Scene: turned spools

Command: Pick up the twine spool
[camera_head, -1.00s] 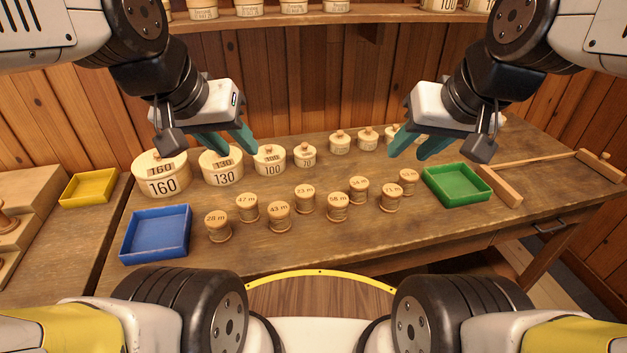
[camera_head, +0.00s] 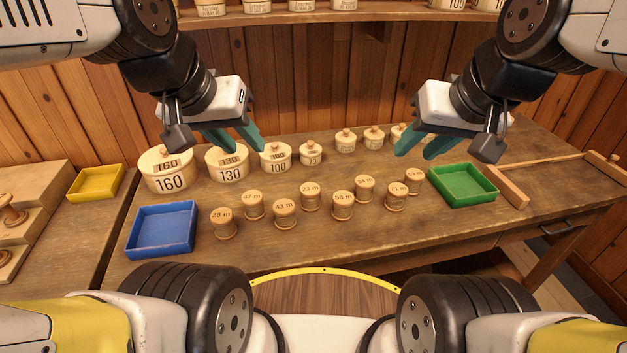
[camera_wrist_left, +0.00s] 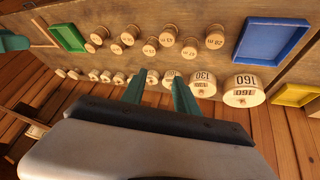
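Several turned wooden spools stand upright on the workbench in the head view, with lengths marked on their tops. They include 28 m (camera_head: 223,224), 47 m (camera_head: 253,206), 43 m (camera_head: 285,214), 23 m (camera_head: 309,197) and 56 m (camera_head: 343,206). I cannot tell which one is the twine spool. My left gripper (camera_head: 245,152) is open and empty, above the lidded canisters behind the spools. Its two fingers stand apart in the left wrist view (camera_wrist_left: 158,92). My right gripper (camera_head: 412,154) is open and empty, above the back right of the bench.
A blue tray (camera_head: 131,247) lies left of the spools and a green tray (camera_head: 433,189) right of them. Lidded canisters, such as 160 (camera_head: 169,183), line the back. A wooden T-shaped tool (camera_head: 511,187) lies far right. A yellow tray (camera_head: 119,184) sits at the left. The bench front is clear.

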